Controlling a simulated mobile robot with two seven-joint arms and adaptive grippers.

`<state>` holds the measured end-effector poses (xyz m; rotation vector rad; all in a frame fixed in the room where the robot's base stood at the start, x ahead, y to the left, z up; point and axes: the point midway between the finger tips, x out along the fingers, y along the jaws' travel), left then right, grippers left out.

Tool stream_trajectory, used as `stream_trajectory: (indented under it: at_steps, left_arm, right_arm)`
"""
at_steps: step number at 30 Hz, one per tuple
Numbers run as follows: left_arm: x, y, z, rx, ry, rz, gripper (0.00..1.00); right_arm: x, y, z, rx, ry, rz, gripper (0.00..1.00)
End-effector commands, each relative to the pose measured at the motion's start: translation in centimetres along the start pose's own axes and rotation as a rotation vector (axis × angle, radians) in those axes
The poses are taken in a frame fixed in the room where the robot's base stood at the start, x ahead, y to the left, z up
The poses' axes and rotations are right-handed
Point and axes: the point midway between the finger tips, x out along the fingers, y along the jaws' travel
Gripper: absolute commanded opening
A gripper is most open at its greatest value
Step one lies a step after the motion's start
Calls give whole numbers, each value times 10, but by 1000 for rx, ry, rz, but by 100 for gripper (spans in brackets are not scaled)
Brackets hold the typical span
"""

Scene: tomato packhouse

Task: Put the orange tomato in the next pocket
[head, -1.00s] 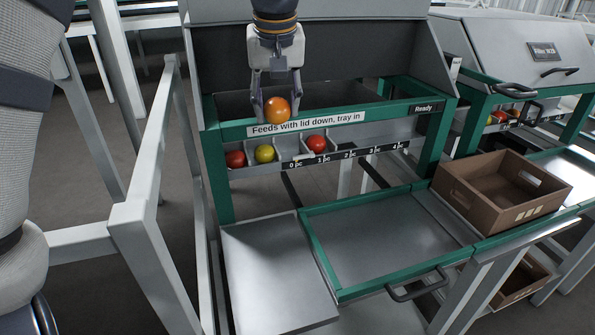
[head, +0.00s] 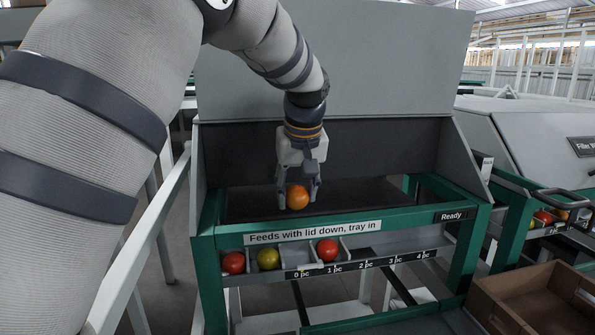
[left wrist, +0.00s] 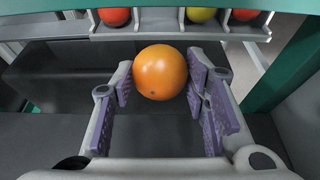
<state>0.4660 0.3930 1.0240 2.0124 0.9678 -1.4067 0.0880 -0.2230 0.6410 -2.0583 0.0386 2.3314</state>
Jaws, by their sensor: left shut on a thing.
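My left gripper (head: 298,199) points down from above and is shut on the orange tomato (head: 298,197). The tomato shows between the purple finger pads in the left wrist view (left wrist: 160,72). In the head view it appears just above the machine's green front bar (head: 225,243), against the dark opening. Below the bar is a row of grey pockets. A red tomato (head: 233,263) and a yellow-green tomato (head: 268,258) sit in the two left pockets. An empty pocket (head: 298,257) separates them from another red tomato (head: 327,250). My right gripper is not in view.
The machine's lid (head: 335,65) stands raised behind the gripper. A sign (head: 312,231) reads "Feeds with lid down, tray in", and a "Ready" label (head: 451,216) is to the right. A brown crate (head: 535,305) is at lower right. A pale rail (head: 140,250) runs along the left.

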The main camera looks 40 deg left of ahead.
Motion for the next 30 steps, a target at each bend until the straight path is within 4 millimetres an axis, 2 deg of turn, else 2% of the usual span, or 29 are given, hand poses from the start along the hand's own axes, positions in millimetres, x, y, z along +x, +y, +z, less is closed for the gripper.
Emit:
stream_trajectory:
  at_steps: [15,21,30]
  left_arm:
    - [72,0,26,1,-1,-2,28]
    - [84,0,31,1,-1,-1,28]
    - [85,0,31,1,0,0,28]
  right_arm:
    - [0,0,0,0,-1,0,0]
    - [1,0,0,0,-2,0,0]
    - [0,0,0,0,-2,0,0]
